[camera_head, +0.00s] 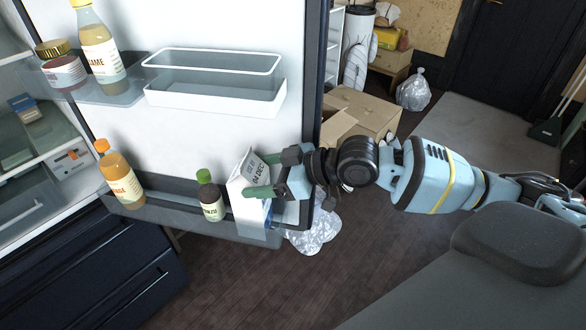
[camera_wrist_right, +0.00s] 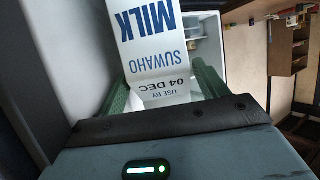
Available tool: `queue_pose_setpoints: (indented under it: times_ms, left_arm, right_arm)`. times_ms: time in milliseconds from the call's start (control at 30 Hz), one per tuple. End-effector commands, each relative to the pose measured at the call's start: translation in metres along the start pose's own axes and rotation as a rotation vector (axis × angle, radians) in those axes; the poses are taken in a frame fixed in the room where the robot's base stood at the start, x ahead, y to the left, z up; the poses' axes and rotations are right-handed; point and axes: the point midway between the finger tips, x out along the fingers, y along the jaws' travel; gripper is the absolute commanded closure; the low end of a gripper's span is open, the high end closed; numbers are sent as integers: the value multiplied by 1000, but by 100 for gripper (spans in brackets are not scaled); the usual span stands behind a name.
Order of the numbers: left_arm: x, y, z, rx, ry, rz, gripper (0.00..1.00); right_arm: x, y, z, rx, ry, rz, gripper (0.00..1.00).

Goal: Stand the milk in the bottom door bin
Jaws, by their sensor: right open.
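The milk (camera_head: 240,204), a white carton with a printed gable top, is upright at the right end of the bottom door bin (camera_head: 165,213). Its lower part shows through the bin's clear front. My right gripper (camera_head: 261,176) is open, with its green fingers either side of the carton's top. In the right wrist view the milk (camera_wrist_right: 150,52) lies between the two fingers (camera_wrist_right: 162,88), its label facing the camera. Whether a finger still touches it I cannot tell. My left gripper is not in view.
A dark bottle with a green cap (camera_head: 211,200) stands just left of the milk, and an orange-capped bottle (camera_head: 120,178) farther left in the same bin. A white-rimmed bin (camera_head: 215,98) is above. Cardboard boxes (camera_head: 365,112) are on the floor behind the door.

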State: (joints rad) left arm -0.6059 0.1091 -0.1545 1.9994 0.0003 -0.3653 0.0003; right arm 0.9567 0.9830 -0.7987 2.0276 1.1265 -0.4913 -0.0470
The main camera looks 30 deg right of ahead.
Motion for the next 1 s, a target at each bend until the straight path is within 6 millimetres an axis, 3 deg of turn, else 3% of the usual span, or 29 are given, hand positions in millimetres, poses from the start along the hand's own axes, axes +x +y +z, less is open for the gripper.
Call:
queue_pose_setpoints:
  times_ms: [200, 500, 1000]
  left_arm:
    - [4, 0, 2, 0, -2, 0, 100]
    - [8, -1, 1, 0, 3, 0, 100]
    - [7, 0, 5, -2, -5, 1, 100]
  right_arm:
    - [-38, 2, 2, -1, -4, 3, 27]
    - [-74, 1, 2, 0, -3, 1, 27]
    - [-85, 0, 0, 0, 0, 0, 27]
